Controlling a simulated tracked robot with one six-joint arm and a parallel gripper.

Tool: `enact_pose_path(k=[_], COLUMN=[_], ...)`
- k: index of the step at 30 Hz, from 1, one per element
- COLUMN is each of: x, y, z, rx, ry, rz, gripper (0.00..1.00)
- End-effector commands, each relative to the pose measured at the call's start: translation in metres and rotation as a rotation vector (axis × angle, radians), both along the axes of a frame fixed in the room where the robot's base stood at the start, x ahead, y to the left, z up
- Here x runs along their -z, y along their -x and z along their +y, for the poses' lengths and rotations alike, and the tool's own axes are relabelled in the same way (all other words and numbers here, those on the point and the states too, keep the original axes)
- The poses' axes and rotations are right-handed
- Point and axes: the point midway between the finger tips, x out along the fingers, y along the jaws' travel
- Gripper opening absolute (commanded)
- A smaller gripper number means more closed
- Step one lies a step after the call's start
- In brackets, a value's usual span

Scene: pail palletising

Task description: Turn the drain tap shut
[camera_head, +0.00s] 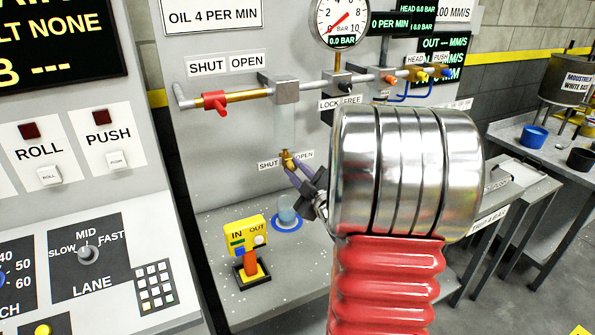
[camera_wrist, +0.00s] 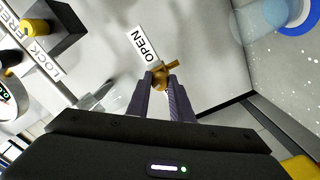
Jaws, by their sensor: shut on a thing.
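The drain tap (camera_head: 288,160) is a small brass piece on the grey panel, between a SHUT label (camera_head: 269,164) on its left and an OPEN label (camera_head: 304,155) on its right. My gripper (camera_head: 294,170) reaches it from the lower right, and its purple-grey fingers are shut on the tap. In the wrist view the brass tap (camera_wrist: 161,78) sits between the two fingertips (camera_wrist: 160,84), beside the OPEN label (camera_wrist: 144,45). A short brass end sticks out past the fingers there. The fingers hide part of the tap, and I cannot tell its exact turn.
A clear cup (camera_head: 287,212) stands on a blue ring (camera_head: 287,223) below the tap. A yellow IN/OUT box (camera_head: 246,236) with an orange lever is left of it. Above runs a pipe with a red-handled valve (camera_head: 216,103) and a pressure gauge (camera_head: 341,20).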

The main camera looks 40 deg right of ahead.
Motion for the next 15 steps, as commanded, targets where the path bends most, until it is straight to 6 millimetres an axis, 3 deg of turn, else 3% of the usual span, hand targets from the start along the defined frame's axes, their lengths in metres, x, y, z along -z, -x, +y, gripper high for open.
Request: enact_pose_path(k=[15], x=[0.002], y=[0.0005], z=[0.001], rx=[-0.003], ry=[0.38], rz=[0.116], gripper=[0.0])
